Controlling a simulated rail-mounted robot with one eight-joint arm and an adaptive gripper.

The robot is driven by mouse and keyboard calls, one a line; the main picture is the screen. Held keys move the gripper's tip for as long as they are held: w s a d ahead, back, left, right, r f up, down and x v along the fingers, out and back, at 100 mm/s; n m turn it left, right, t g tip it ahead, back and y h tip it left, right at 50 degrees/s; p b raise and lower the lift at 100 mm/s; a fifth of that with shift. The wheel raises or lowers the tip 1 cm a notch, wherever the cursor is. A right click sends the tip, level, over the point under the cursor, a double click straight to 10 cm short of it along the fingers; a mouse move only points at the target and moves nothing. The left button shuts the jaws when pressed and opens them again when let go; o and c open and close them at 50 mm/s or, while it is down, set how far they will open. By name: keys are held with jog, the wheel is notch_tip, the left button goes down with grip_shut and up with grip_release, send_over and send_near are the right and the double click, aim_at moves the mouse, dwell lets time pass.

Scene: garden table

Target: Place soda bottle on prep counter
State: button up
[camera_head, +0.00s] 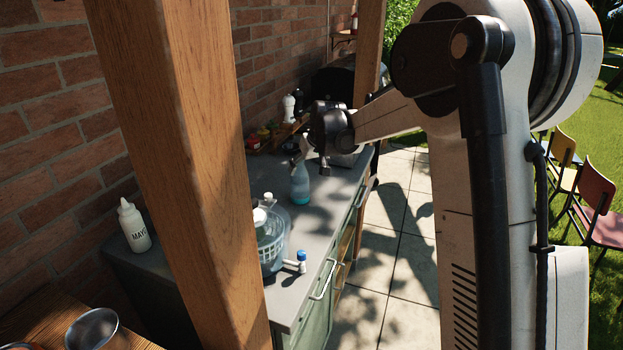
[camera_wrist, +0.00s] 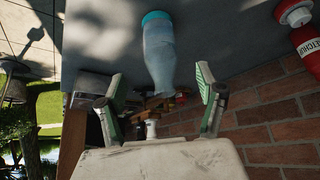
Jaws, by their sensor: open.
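The soda bottle (camera_head: 300,187), clear with blue-green liquid at its base, stands upright on the grey prep counter (camera_head: 325,217). My gripper (camera_head: 311,162) is at the bottle's top in the head view. In the upside-down wrist view, the bottle (camera_wrist: 158,50) points its neck toward the space between my two spread fingers (camera_wrist: 161,78). The fingers are open and apart from the bottle on both sides. Its lower neck end is near fingertip level; the exact depth is hard to judge.
A mayo bottle (camera_head: 133,226) is at left. A ketchup bottle (camera_wrist: 306,45) is at the wrist view's right. A wooden post (camera_head: 185,150) hides part of the counter.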

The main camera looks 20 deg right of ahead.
jog(key=s+a+r, duration=0.1)
jog(key=s+r, duration=0.4)
jog(key=s, duration=0.6)
jog(key=s+r, duration=0.5)
jog(key=s, duration=0.6)
jog(key=s+f+m, duration=0.1)
jog(key=s+f, duration=0.1)
jog(key=s, duration=1)
jog(key=s+f+h, duration=0.1)
jog(key=s+f, duration=0.2)
jog(key=s, duration=0.9)
jog(key=shift+s+m+t, duration=0.25)
jog(key=shift+m+t, duration=0.05)
jog(key=shift+m, duration=0.1)
jog(key=shift+f, duration=0.1)
jog(key=shift+f+b, duration=0.75)
jog(key=shift+b, duration=0.05)
